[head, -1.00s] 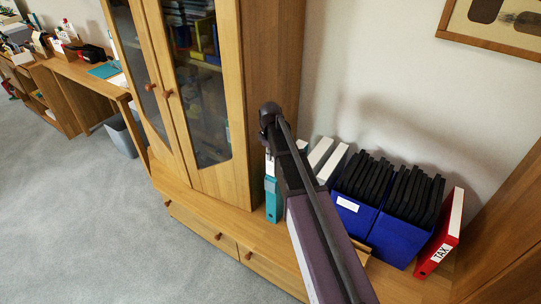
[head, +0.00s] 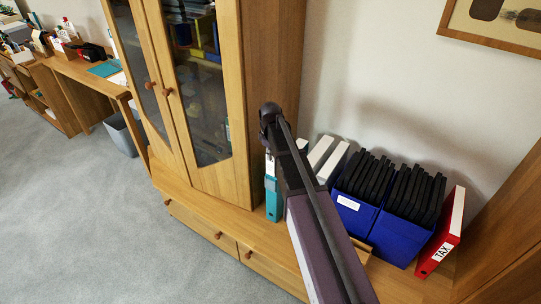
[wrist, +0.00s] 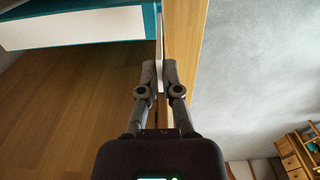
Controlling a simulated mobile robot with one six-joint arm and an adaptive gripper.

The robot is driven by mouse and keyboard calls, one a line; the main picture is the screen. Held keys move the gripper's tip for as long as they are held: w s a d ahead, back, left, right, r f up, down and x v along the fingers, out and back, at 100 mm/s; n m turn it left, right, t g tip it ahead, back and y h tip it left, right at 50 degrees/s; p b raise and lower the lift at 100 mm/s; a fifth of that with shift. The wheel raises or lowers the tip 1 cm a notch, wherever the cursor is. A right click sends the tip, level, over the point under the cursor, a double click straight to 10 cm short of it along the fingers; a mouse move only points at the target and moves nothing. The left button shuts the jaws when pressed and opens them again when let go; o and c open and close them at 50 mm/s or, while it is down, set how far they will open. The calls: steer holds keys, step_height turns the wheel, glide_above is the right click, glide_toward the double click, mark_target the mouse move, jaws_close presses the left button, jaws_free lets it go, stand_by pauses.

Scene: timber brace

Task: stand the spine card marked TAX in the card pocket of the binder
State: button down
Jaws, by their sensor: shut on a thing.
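In the wrist view my gripper (wrist: 160,72) is shut on a thin white card (wrist: 160,30), seen nearly edge-on between the fingertips. Its writing cannot be read from here. A teal binder (wrist: 80,8) with a white panel lies close by, at the upper left of that view. The card's top part is beside the binder's end; whether they touch I cannot tell. In the head view the teal binder (head: 272,198) stands on the wooden ledge next to the cabinet, partly behind my arm. My gripper is hidden there. A red binder (head: 438,247) at the right has TAX on its spine.
White binders (head: 327,158) and blue boxes (head: 400,238) of black folders stand along the ledge. A glass-door cabinet (head: 228,180) rises at the left. The ledge edge (wrist: 187,40) runs beside my gripper, with open grey floor (head: 110,225) beyond.

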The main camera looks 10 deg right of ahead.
mark_target(271, 175)
steer(key=shift+f, duration=0.15)
stand_by(0.5)
steer(key=shift+f+b, duration=4.15)
steer(key=shift+b, duration=0.1)
steer(key=c, duration=0.7)
jaws_free()
steer(key=o, duration=0.5)
steer(key=shift+c, duration=0.2)
steer(key=shift+r, duration=0.2)
